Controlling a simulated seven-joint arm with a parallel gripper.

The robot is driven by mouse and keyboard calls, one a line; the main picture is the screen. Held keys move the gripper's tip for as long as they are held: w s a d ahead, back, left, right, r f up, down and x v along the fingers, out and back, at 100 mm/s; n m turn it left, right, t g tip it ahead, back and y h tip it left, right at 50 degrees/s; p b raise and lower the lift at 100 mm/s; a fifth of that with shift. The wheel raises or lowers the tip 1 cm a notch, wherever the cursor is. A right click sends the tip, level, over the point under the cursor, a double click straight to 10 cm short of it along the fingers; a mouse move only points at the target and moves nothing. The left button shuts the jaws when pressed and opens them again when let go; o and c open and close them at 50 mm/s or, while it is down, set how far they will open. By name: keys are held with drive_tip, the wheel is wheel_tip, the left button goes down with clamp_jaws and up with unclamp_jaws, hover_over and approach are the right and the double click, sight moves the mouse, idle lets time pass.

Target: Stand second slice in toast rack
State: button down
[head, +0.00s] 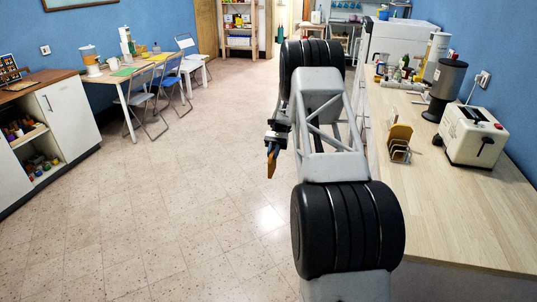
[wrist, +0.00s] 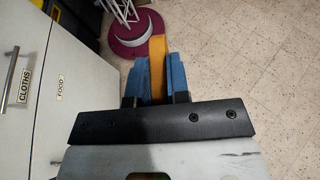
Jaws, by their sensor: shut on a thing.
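My gripper (head: 272,147) is left of the counter, out over the open floor, shut on a toast slice (head: 271,164) that hangs below it. In the wrist view the slice (wrist: 157,60) shows its orange-brown edge between the blue finger pads of my gripper (wrist: 155,84). The metal toast rack (head: 400,153) stands on the counter, right of my arm and well apart from the held slice. One brown slice (head: 400,134) stands in the rack, leaning slightly. The rack is not in the wrist view.
A cream toaster (head: 474,136) and a dark grinder-like canister (head: 447,84) stand right of the rack on the wooden counter (head: 445,215). Jars and bottles stand behind. The front counter is clear. White doors labelled CLOTHS and FOOD (wrist: 75,85) are at left in the wrist view.

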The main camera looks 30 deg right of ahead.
drive_tip(key=s+d+r+n+g+h, duration=0.1)
drive_tip(key=s+d+r+n+h, duration=0.4)
drive_tip(key=d, duration=0.6)
drive_tip(key=s+d+r+n+h, duration=0.3)
drive_tip(key=s+d+n+h, duration=0.3)
drive_tip(key=d, duration=0.5)
drive_tip(key=s+d+r+n+g+h, duration=0.1)
drive_tip(key=s+d+r+n+h, duration=0.35)
drive_tip(key=s+d, duration=0.4)
drive_tip(key=s+d+r+n+t+h, duration=0.1)
drive_tip(key=s+d+r+h, duration=0.1)
drive_tip(key=d+r, duration=0.3)
drive_tip(key=s+d+r+n+t+h, duration=0.1)
drive_tip(key=s+d+r, duration=0.3)
drive_tip(key=d, duration=0.5)
wheel_tip(320, 180, up, 2)
drive_tip(key=shift+s+d+h, duration=0.25)
drive_tip(key=shift+d+h, duration=0.1)
drive_tip(key=shift+d, duration=0.05)
drive_tip(key=shift+f+n, duration=0.25)
drive_tip(key=shift+f, duration=5.75)
drive_tip(key=c, duration=1)
unclamp_jaws()
